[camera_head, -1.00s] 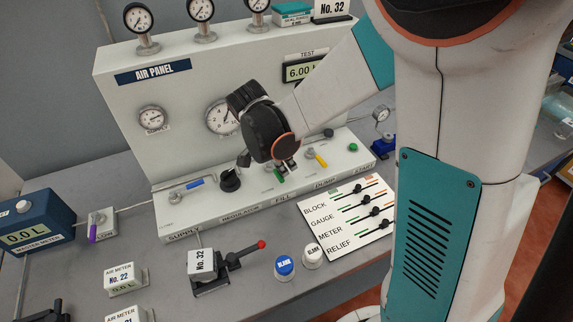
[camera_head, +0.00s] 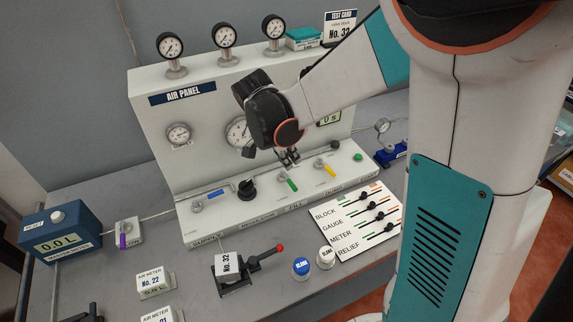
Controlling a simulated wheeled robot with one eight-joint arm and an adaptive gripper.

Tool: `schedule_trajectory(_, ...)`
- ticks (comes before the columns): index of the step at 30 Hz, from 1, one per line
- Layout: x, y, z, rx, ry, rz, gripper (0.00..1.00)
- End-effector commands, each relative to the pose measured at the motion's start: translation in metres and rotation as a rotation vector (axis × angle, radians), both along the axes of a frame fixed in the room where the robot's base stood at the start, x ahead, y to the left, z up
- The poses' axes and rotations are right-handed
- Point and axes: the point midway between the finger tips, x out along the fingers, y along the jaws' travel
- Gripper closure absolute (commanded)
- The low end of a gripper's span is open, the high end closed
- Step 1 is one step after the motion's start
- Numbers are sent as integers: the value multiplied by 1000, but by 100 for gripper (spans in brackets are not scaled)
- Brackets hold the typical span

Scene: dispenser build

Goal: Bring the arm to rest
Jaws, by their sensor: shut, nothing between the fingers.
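My arm reaches in from the upper right across the front of the white air panel (camera_head: 160,118). My gripper (camera_head: 291,158) hangs at the end of the dark wrist, in front of the panel. It is shut and empty. It sits a little above the green-handled fill valve (camera_head: 289,183) and looks apart from it. The forearm and wrist hide part of a large dial gauge (camera_head: 238,132) and most of the test display (camera_head: 330,118).
The panel's ledge carries a supply valve with a blue handle (camera_head: 208,197), a black regulator knob (camera_head: 247,189) and a yellow-handled valve (camera_head: 326,170). Three gauges stand on top.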

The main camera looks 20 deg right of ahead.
Motion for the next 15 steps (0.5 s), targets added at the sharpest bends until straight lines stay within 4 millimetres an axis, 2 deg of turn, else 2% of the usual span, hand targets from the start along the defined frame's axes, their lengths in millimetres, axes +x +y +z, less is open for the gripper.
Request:
schedule_trajectory(3, 2, -3, 8, 0, 0, 0, 100)
schedule_trajectory(15, 2, -3, 9, 0, 0, 0, 100)
